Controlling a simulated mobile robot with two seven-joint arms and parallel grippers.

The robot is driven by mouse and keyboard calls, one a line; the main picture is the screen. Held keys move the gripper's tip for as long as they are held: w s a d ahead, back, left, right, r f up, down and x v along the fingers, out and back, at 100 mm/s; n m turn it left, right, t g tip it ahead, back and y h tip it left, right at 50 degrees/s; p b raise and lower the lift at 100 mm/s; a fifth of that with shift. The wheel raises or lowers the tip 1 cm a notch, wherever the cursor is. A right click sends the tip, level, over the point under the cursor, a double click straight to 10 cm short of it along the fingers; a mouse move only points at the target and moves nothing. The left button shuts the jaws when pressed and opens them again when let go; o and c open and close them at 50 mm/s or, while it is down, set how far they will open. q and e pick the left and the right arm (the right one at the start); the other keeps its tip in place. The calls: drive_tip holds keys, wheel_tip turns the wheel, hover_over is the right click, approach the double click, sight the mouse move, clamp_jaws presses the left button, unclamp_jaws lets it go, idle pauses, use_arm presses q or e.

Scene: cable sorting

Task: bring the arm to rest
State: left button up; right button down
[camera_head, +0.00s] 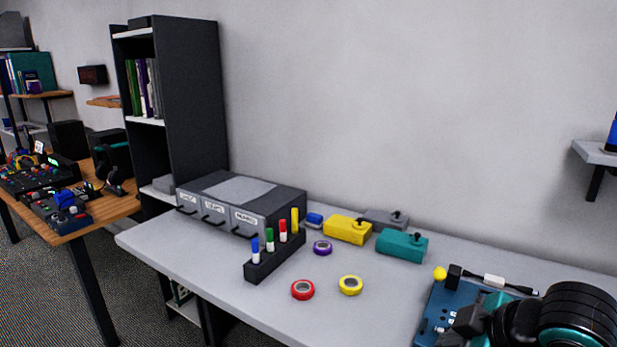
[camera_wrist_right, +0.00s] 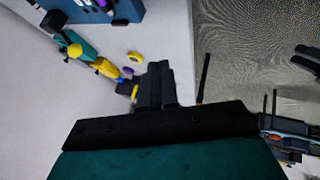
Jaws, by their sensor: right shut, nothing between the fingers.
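My right arm shows at the lower right of the head view, its black and teal links in front of a blue board (camera_head: 434,312) on the table. In the right wrist view my right gripper (camera_wrist_right: 157,68) has its black fingers together with nothing between them. The blue board also shows at the top of that view (camera_wrist_right: 122,10). My left gripper is in neither view.
On the grey table (camera_head: 210,270) stand a drawer unit (camera_head: 290,196), a pen holder (camera_head: 272,264), yellow (camera_head: 347,230) and teal (camera_head: 401,245) boxes, and red (camera_head: 302,290), yellow (camera_head: 350,286) and purple (camera_head: 322,248) tape rolls. A wall shelf (camera_head: 594,150) is at right.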

drive_tip(key=s+a+f+m+t+y, duration=0.1)
drive_tip(key=a+f+m+t+y, duration=0.3)
drive_tip(key=f, duration=0.9)
drive_tip(key=s+d+f+m+h, duration=0.1)
drive_tip(key=s+f+m+h, duration=0.3)
drive_tip(key=s+f, duration=0.6)
drive_tip(key=shift+s+f+m+h, duration=0.4)
drive_tip(key=shift+f+m, duration=0.1)
drive_tip(key=shift+f, duration=0.15)
